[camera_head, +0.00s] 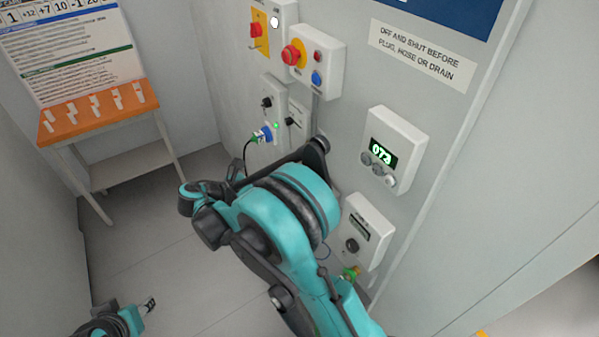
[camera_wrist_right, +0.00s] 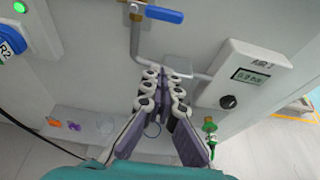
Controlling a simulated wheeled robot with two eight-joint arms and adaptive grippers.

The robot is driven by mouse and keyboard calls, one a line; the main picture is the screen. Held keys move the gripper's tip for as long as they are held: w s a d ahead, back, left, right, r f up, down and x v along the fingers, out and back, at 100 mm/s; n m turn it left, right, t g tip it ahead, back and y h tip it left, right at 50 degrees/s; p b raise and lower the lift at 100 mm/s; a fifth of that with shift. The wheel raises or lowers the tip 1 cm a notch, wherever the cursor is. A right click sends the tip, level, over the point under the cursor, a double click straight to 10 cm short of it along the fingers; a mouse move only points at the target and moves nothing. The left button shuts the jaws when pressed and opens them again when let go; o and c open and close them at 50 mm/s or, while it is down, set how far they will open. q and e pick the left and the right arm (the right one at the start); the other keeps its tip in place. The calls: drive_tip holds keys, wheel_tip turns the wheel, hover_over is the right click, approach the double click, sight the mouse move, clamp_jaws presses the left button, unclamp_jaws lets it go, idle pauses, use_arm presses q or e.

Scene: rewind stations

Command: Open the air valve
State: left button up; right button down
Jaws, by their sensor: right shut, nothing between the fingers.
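A blue lever (camera_wrist_right: 160,14) sits on a vertical grey pipe (camera_wrist_right: 135,42) at the top of the right wrist view. The lever lies crosswise to the pipe and points right. My right gripper (camera_wrist_right: 164,76) is shut and empty, its tips below the lever and apart from it in the picture. The pipe bends right towards a white gauge box (camera_wrist_right: 238,75) with a small display and a black knob (camera_wrist_right: 229,101). In the head view this box (camera_head: 369,230) shows low on the panel, while the lever and right gripper are hidden behind my arm. My left gripper (camera_head: 149,304) is at the lower left, away from the panel.
A brass fitting with green parts (camera_wrist_right: 210,130) is below the gauge box. Small purple and orange items (camera_wrist_right: 66,125) lie on a ledge at left. A display box reading 073 (camera_head: 392,150) and a red-knob switch box (camera_head: 315,62) are higher on the panel. An orange-topped table (camera_head: 100,110) stands at left.

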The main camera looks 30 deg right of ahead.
sight(311, 157)
drive_tip(key=s+b+x, duration=0.1)
drive_tip(key=b+x, duration=0.1)
drive_tip(key=x, duration=0.8)
drive_tip(key=r, duration=0.2)
drive_tip(key=w+r, duration=0.1)
drive_tip(key=r, duration=0.1)
drive_tip(key=shift+a, duration=0.1)
